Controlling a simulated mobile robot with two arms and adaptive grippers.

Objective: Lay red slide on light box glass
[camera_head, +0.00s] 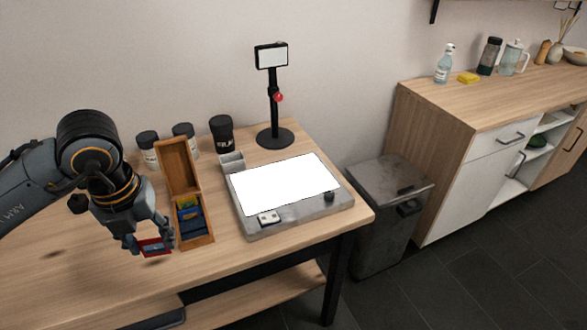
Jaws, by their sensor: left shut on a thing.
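My left gripper (150,244) is shut on the red slide (153,247). It holds the slide a little above the table, left of the wooden slide box; the fingers hide part of the slide. The light box (290,222) lies flat on the table to the right, with its bright white glass (286,184) bare. The open wooden slide box (207,239) stands between my left gripper and the light box. Its lid is raised, and blue and yellow slides are inside. My right gripper is not in view.
A black stand (275,137) with a small screen is behind the light box. A small grey tray (232,160) touches or nearly touches the light box's back left corner. Dark-lidded jars (148,147) and a black container (222,134) line the back. A grey bin (380,222) stands right of the table.

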